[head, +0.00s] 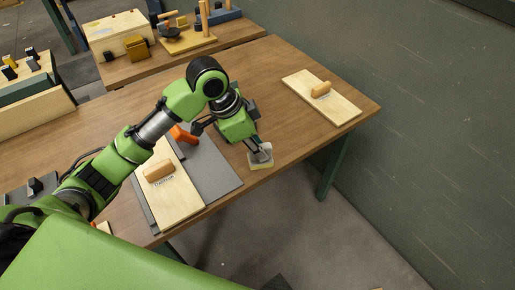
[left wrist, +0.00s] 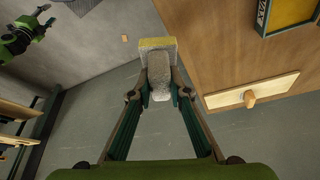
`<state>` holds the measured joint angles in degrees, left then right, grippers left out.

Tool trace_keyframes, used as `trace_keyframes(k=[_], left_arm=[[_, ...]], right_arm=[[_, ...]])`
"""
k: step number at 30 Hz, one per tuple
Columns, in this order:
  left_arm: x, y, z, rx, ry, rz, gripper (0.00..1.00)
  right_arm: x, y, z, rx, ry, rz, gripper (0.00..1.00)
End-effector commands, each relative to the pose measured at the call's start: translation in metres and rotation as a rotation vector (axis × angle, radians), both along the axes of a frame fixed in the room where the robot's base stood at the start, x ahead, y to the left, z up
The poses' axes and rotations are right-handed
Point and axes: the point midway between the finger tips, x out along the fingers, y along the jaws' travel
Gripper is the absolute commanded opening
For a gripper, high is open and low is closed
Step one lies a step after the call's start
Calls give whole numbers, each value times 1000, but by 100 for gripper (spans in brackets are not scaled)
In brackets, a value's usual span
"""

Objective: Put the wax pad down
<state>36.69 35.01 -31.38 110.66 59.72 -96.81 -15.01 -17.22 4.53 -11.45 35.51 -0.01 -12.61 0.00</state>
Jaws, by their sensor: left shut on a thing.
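The wax pad (head: 260,158) is a pale grey block with a yellow face. In the head view it is at the table's front edge, with its yellow face low. My left gripper (head: 259,146) is shut on it. In the left wrist view the pad (left wrist: 158,68) sits between the two fingertips (left wrist: 160,92), seen against the floor beside the table edge. I cannot tell whether it touches the table. My right gripper (left wrist: 44,16) shows at the upper left of the left wrist view, its fingers apart and empty.
On the wooden table (head: 275,75), a pale board with a wooden handle (head: 318,98) lies at the right. Another handled board (head: 165,190) lies on a grey mat (head: 218,178), near an orange object (head: 183,134). Bare tabletop lies between.

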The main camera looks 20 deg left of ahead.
Motion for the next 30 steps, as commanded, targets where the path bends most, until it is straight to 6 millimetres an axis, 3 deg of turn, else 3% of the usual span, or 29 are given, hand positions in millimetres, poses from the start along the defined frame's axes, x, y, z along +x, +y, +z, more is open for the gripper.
trace_keyframes(k=[5,12,21,30], left_arm=[[37,13,-15,-2,3,4,0],[68,26,-57,0,3,3,0],[84,31,-77,0,1,2,0],[83,31,-107,0,-2,1,0]], right_arm=[[0,0,11,0,0,0,40],[0,0,17,-1,0,0,40],[1,-1,20,-1,-1,1,40],[1,-1,33,-2,-1,1,40]])
